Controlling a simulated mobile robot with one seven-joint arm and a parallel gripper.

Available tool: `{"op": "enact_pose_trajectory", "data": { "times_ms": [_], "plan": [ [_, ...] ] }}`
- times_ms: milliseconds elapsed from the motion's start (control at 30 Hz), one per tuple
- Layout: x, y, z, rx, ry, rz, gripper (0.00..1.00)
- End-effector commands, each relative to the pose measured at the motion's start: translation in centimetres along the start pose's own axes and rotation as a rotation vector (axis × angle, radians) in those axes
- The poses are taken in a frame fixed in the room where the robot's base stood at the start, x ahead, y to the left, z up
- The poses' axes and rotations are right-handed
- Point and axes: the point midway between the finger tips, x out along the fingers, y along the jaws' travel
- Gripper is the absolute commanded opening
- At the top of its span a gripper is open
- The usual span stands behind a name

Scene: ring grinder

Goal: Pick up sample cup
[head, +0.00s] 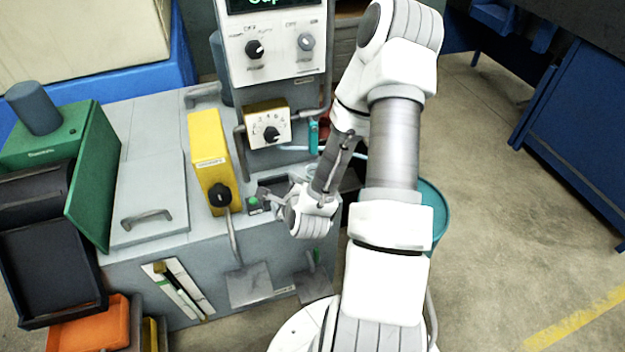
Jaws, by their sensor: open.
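My arm comes down from the upper right, and its white wrist is in front of the grey machine. My gripper (272,196) is small in the head view, left of the wrist, at a dark recess (282,182) in the machine's top. It is open, and I see nothing held in it. I cannot make out a sample cup for certain. A small pale rounded shape (311,170) shows behind the wrist, but I cannot tell what it is. My arm hides part of the recess and the area to its right.
A yellow box (209,160) with a black knob stands left of the gripper. A control panel (270,45) and a dial box (267,124) rise behind. A green button (253,204) is close to the gripper. A teal drum (434,215) stands right; the floor beyond is clear.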

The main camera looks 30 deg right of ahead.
Motion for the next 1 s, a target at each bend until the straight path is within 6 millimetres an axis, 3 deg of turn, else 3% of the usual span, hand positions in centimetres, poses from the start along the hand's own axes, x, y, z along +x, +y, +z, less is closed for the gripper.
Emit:
{"op": "enact_pose_trajectory", "data": {
  "times_ms": [33, 300, 500, 733, 1000],
  "plan": [
    [0.4, 0.7, -1.4, 0.11, 0.006, -0.029, 1.0],
    [0.4, 1.4, -5.9, 0.658, -0.006, -0.255, 1.0],
    [-0.5, 1.4, -8.2, 0.921, -0.022, -0.39, 1.0],
    [-0.7, 1.2, -9.2, 1.01, -0.032, -0.447, 1.0],
    [1.5, 0.5, -9.8, 1.007, -0.035, -0.449, 1.0]
  ]
}}
